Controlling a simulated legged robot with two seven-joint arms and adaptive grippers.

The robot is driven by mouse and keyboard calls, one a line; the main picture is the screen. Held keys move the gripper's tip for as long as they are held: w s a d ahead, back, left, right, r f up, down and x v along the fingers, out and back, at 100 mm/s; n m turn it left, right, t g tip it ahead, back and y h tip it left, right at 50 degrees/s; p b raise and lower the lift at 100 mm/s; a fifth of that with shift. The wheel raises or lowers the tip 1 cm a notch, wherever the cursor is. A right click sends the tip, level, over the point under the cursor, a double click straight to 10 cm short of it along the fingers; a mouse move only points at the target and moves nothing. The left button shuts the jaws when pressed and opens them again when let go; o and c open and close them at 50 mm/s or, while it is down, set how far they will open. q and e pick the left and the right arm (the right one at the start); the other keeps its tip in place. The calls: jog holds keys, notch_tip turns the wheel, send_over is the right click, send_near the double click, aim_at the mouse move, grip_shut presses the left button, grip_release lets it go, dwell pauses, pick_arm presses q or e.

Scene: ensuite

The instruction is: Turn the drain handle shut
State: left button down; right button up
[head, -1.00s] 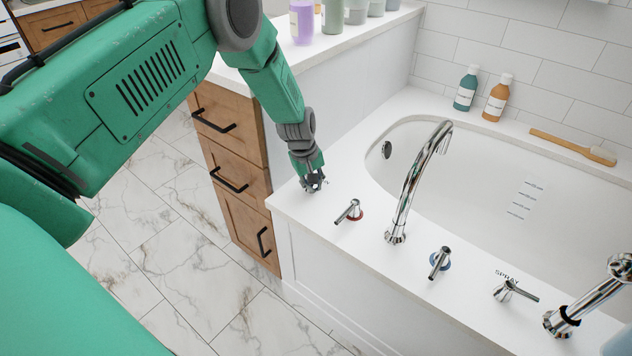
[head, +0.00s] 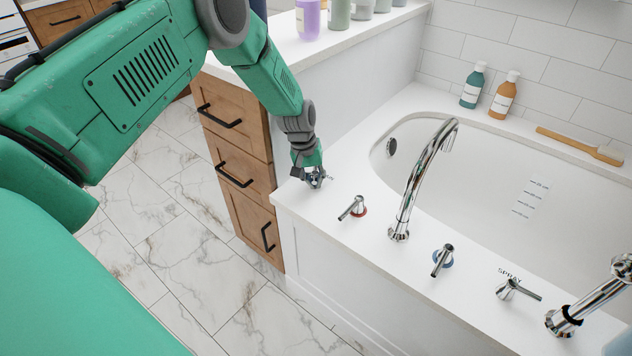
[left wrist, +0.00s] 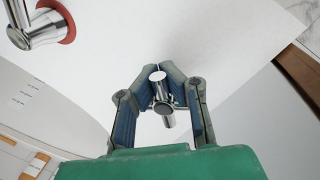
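The chrome drain handle (left wrist: 161,100) stands on the white tub deck near its left corner. It has a round post and a short lever. In the left wrist view it lies between the two fingers of my left gripper (left wrist: 160,84), whose tips are drawn in against it from both sides. In the head view my left gripper (head: 315,179) comes down over the same spot and hides most of the handle; only a small metal piece sticks out at the right. My right gripper is in neither view.
A red-ringed tap handle (head: 353,208) stands close to the right of my left gripper. Beyond are the curved faucet (head: 408,195), a blue-ringed handle (head: 442,260) and a spray handle (head: 516,290). Wooden drawers (head: 240,165) and a raised counter (head: 345,35) bound the left side.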

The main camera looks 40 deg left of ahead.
aim_at(314, 177)
pick_arm(q)
jog(key=shift+w+a+r, duration=0.3)
jog(key=c, duration=1.6)
grip_release()
jog(key=shift+s+r, duration=0.1)
jog(key=shift+o, duration=0.2)
jog(key=shift+s+d+f, duration=0.1)
jog(key=shift+d+f, duration=0.05)
jog(key=shift+f, duration=0.1)
jog(key=shift+r, duration=0.15)
notch_tip(314, 177, up, 10)
jog(key=shift+f, duration=0.2)
